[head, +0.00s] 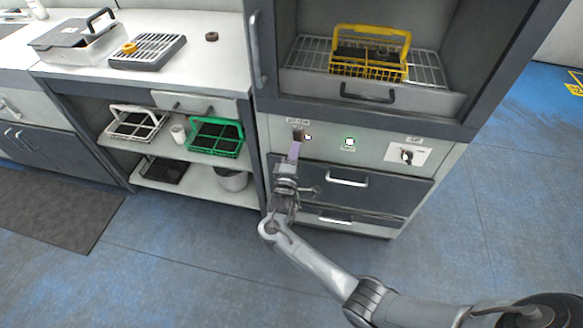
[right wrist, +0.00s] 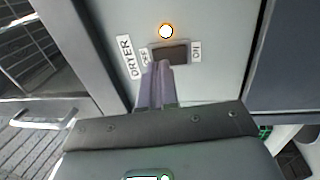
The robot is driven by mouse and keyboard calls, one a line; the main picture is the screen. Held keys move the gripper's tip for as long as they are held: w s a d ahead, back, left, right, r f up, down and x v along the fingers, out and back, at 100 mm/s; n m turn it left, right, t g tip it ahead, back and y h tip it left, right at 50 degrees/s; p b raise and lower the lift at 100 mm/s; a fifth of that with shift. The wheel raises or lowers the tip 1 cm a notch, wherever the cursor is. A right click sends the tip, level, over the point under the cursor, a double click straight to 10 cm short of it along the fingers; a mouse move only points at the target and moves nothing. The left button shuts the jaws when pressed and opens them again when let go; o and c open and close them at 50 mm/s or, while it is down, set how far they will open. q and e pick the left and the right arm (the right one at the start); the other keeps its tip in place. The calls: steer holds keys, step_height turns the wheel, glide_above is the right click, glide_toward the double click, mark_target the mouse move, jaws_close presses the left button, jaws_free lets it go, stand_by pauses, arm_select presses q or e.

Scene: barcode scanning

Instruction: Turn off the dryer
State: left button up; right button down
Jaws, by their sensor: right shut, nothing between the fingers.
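The dryer switch (right wrist: 172,52) is a dark rocker in the right wrist view, with a DRYER label (right wrist: 125,57), an OFF label and an ON label (right wrist: 196,51). It also shows in the head view (head: 298,134). The round indicator light (right wrist: 166,31) beside it glows orange-white; it also shows in the head view (head: 308,137). My right gripper (right wrist: 158,66) is shut and empty, its purple-grey fingertips at the OFF end of the switch. I cannot tell whether they touch it. In the head view my right gripper (head: 294,150) comes from below. My left gripper is out of view.
A green-lit button (head: 350,142) and a rotary knob (head: 406,156) share the panel. Drawers with a handle (head: 346,178) lie below. Above is an open compartment with a yellow basket (head: 369,62) on a wire rack. A green basket (head: 215,138) stands on a left shelf.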

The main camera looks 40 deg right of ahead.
mark_target(299, 135)
steer(key=shift+b+x, duration=0.5)
steer(key=shift+x, duration=1.05)
